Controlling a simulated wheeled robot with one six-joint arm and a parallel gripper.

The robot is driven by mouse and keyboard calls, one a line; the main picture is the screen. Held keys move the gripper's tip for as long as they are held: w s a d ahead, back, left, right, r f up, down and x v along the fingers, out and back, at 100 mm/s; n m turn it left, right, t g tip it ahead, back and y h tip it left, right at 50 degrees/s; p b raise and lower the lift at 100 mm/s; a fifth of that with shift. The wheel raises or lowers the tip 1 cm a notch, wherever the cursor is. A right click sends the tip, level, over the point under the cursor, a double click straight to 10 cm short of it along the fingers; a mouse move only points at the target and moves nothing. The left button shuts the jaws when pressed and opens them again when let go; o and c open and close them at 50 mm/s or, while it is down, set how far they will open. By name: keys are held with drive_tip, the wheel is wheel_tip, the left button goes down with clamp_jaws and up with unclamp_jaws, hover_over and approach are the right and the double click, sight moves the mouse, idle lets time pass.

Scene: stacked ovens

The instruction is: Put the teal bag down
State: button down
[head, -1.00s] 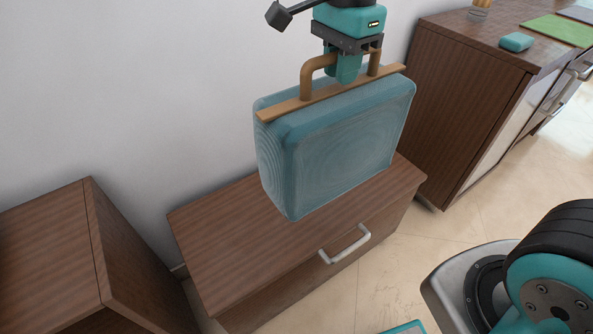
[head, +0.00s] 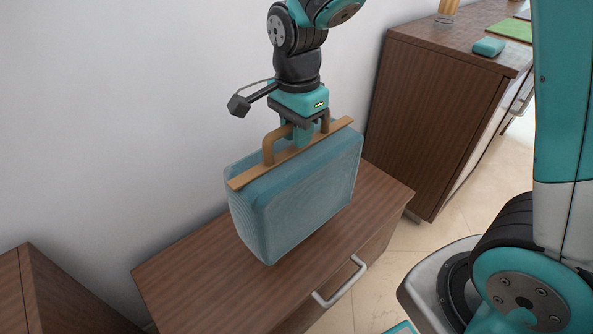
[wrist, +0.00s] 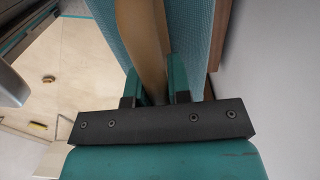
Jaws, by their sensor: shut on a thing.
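The teal bag (head: 300,200) is a boxy case with a tan strip along its top and a tan handle (head: 268,148). My gripper (head: 302,138) is above the bag, shut on its handle, and holds it upright. The bag is over the low wooden cabinet (head: 180,285); its lower corner is at or just above the cabinet top, and I cannot tell whether it touches. In the wrist view, the teal fingers (wrist: 163,85) lie on either side of the tan handle, with the bag's teal sides (wrist: 192,30) around it.
The low cabinet has a drawer handle (head: 340,282) on its front. A taller wooden cabinet (head: 425,110) stands at right with a small teal object (head: 488,47) on top. Another brown cabinet (head: 50,300) is at lower left. The wall is close behind. Cabinet top around the bag is clear.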

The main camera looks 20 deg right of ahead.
sight(297, 162)
drive_tip(key=shift+f+b, duration=0.95)
drive_tip(key=shift+f, duration=2.75)
drive_tip(key=shift+f, duration=0.2)
drive_tip(key=c, duration=1.1)
unclamp_jaws()
drive_tip(key=shift+o, duration=0.2)
drive_tip(key=shift+r, duration=0.15)
wheel_tip(297, 162, up, 12)
drive_tip(key=p, duration=0.3)
drive_tip(key=shift+s+p, duration=0.1)
drive_tip(key=shift+p, duration=0.25)
drive_tip(key=s+a+r+n+y, duration=0.2)
drive_tip(key=s+n, duration=0.7)
drive_tip(key=n, duration=0.1)
drive_tip(key=s+a+r+n+y, duration=0.2)
drive_tip(key=s+n, duration=0.7)
drive_tip(key=n, duration=0.2)
drive_tip(key=shift+s+a+r+n, duration=0.2)
drive_tip(key=shift+a+n, duration=0.1)
